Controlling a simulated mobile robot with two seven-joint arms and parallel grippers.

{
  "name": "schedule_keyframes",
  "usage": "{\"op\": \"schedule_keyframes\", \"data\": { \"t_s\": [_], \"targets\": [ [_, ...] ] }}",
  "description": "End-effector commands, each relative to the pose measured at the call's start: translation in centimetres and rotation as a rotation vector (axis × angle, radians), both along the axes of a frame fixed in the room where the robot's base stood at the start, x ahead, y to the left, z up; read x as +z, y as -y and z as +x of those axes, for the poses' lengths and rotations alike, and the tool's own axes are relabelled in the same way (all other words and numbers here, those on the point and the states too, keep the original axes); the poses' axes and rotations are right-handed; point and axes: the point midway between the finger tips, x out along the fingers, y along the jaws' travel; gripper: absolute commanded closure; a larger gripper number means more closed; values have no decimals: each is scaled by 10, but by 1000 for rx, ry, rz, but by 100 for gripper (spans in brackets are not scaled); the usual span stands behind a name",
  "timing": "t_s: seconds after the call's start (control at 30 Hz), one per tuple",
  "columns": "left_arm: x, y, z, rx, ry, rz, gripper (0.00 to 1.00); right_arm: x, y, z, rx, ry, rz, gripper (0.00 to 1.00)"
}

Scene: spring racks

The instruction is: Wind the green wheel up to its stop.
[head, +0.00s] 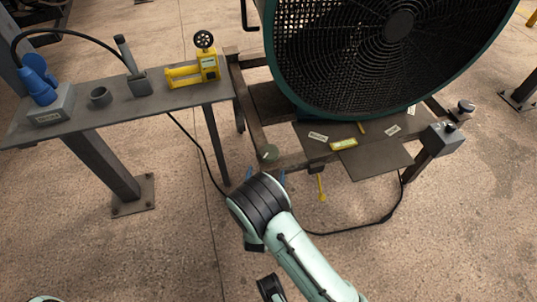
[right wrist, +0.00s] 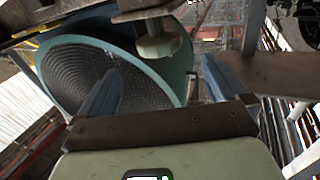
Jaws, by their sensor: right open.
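The green wheel (head: 269,152) is a small pale-green round knob at the lower front-left corner of the fan's frame. In the right wrist view the green wheel (right wrist: 158,42) shows from below, hanging under a dark bar. My right gripper (head: 265,174) is just in front of the wheel in the head view, its blue fingers pointing toward it. In the right wrist view the right gripper (right wrist: 160,72) is open and empty. Its fingers are spread on either side of the wheel's line, and the wheel appears beyond the tips. My left gripper is not in view.
A large green-rimmed fan (head: 398,27) stands on a dark frame with a plate (head: 375,160) bearing labels. A black cable crosses the floor.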

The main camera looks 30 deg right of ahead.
Motion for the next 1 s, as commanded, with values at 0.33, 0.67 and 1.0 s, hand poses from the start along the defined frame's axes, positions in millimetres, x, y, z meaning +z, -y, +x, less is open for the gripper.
{"op": "schedule_keyframes", "data": {
  "t_s": [0.33,0.67,1.0],
  "targets": [
    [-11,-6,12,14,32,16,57,-1,43,56,-1,-1,-1,0],
    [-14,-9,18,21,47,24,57,-1,56,74,1,-4,0,0],
    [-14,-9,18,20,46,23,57,-1,55,74,1,-4,0,42]
  ]
}}
